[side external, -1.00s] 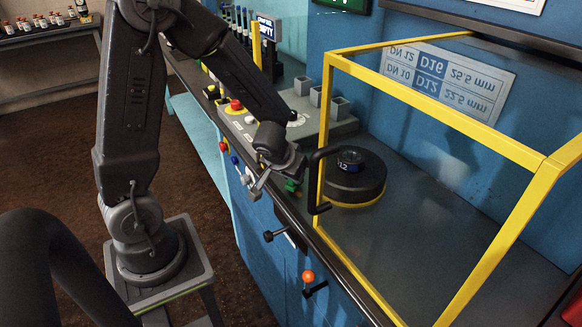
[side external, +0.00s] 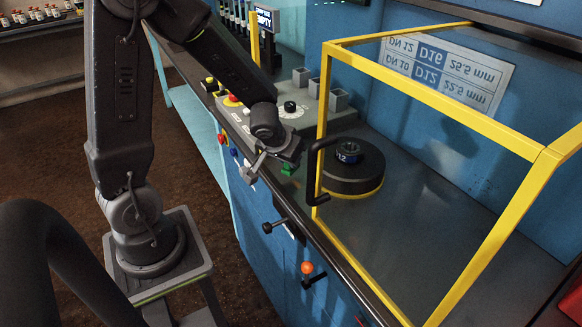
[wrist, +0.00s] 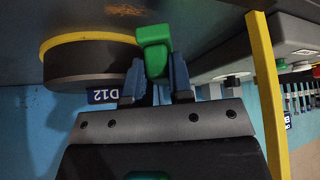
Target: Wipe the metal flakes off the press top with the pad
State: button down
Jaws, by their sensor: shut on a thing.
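My gripper (side external: 286,163) is shut on a green pad (side external: 288,170) at the front edge of the press bench, left of the yellow guard frame. In the wrist view the two fingers (wrist: 155,80) grip the lower part of the green pad (wrist: 153,42), whose upper part sticks out past them. The grey press top (side external: 420,240) lies inside the guard. A small patch of orange-brown flakes (wrist: 126,10) shows on the press top in the wrist view, beyond the pad and apart from it. I cannot make out the flakes in the side view.
A black round die labelled D12 (side external: 352,172) with a yellow base ring sits on the press top. The yellow guard frame (side external: 440,85) and a black crank-shaped handle (side external: 313,170) stand close to my gripper. A control panel (side external: 255,105) lies left. The press top right of the die looks clear.

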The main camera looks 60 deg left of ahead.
jog(key=shift+r, duration=2.8)
jog(key=shift+f, duration=0.3)
